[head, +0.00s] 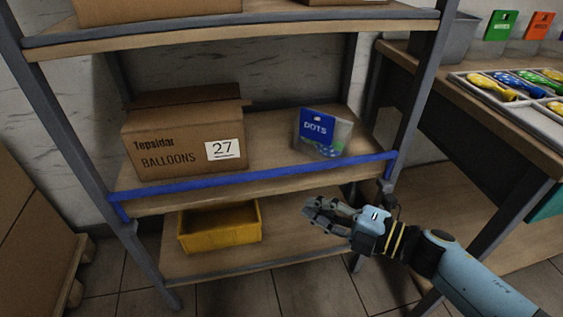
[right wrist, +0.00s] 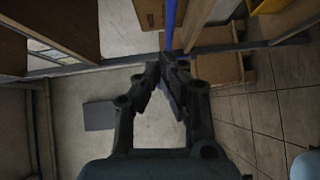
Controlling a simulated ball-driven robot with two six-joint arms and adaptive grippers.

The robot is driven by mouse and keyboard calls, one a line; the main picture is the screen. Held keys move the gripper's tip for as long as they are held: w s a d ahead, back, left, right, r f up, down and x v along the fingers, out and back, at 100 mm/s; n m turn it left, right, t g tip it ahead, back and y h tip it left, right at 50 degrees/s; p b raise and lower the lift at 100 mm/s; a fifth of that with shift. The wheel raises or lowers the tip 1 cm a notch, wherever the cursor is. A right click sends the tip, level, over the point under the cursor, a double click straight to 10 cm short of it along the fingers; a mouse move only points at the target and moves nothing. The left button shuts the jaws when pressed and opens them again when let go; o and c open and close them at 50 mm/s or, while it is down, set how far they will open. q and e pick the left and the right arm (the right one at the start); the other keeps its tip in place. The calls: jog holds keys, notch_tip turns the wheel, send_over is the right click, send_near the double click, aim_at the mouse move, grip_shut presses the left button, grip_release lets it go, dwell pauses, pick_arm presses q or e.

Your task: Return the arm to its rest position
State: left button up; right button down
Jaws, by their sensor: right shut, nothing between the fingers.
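My right arm comes in from the lower right in the head view. Its gripper (head: 312,212) is in front of the shelf, below the blue front bar and to the right of the yellow bin. In the right wrist view the fingers of my right gripper (right wrist: 168,68) meet at their tips, with nothing between them. My left gripper is in neither view.
A shelf unit holds a cardboard box of balloons (head: 185,135) and a blue DOTS packet (head: 322,133) behind a blue bar (head: 250,178). A yellow bin (head: 219,230) sits on the lowest shelf. A table (head: 470,110) with a balloon tray stands at right.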

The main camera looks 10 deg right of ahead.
jog(key=s+d+f+m+g+h, duration=0.1)
jog(key=s+d+f+m+h, duration=0.35)
jog(key=s+f, duration=0.35)
jog(key=s+d+f+m+g+h, duration=0.1)
jog(key=s+d+f+m+h, duration=0.2)
jog(key=s+f+m, duration=0.45)
jog(key=s+d+f+m+g+h, duration=0.1)
jog(key=s+d+f+m+h, duration=0.25)
jog(key=s+f, duration=0.45)
jog(key=s+d+f+m+g+h, duration=0.1)
jog(key=s+f+m+g, duration=0.3)
jog(key=s, duration=0.6)
jog(key=s+d+f+m+g+h, duration=0.1)
jog(key=s+f+m+g, duration=0.3)
jog(key=s, duration=0.6)
notch_tip(320, 180, down, 3)
jog(key=shift+s+d+r+m, duration=0.1)
jog(key=shift+s+d+m, duration=0.1)
jog(key=shift+d+m, duration=0.85)
jog(key=shift+a, duration=0.15)
